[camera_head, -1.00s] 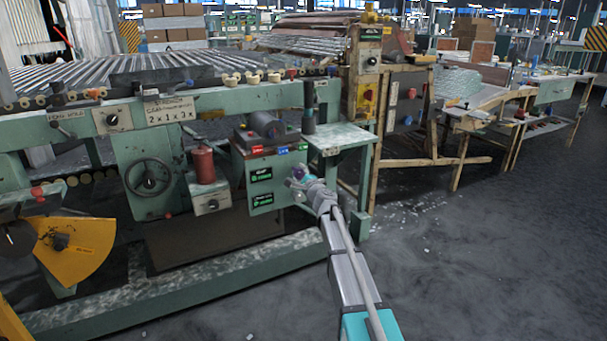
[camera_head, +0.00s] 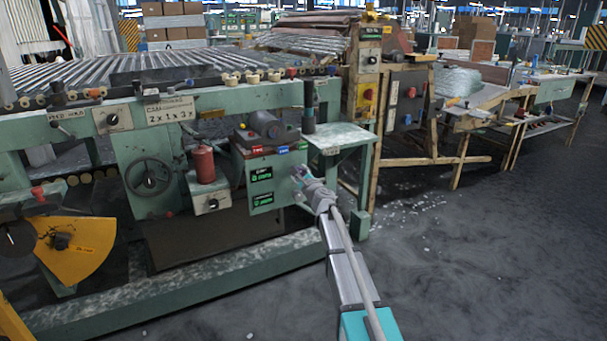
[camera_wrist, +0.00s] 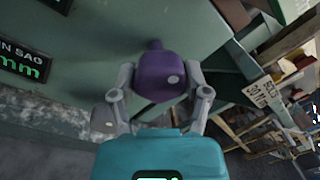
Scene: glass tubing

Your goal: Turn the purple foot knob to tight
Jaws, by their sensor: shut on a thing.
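The purple foot knob (camera_wrist: 158,76) is a blocky dark purple knob with a pale round spot on its face, and a short stem at its far end. It sits in the middle of the wrist view, in front of a green machine panel (camera_wrist: 95,40). My gripper (camera_head: 299,176) is at the right side of the green cabinet (camera_head: 263,205) in the head view. In the wrist view its two grey fingers stand on the left and right of the knob, shut on it. In the head view the gripper largely hides the knob.
Two dark displays with green text sit on the cabinet front. A small side table (camera_head: 345,136) stands just above and right of my gripper. A red cylinder (camera_head: 203,165) is to the left. The floor (camera_head: 470,260) at the right is mostly clear.

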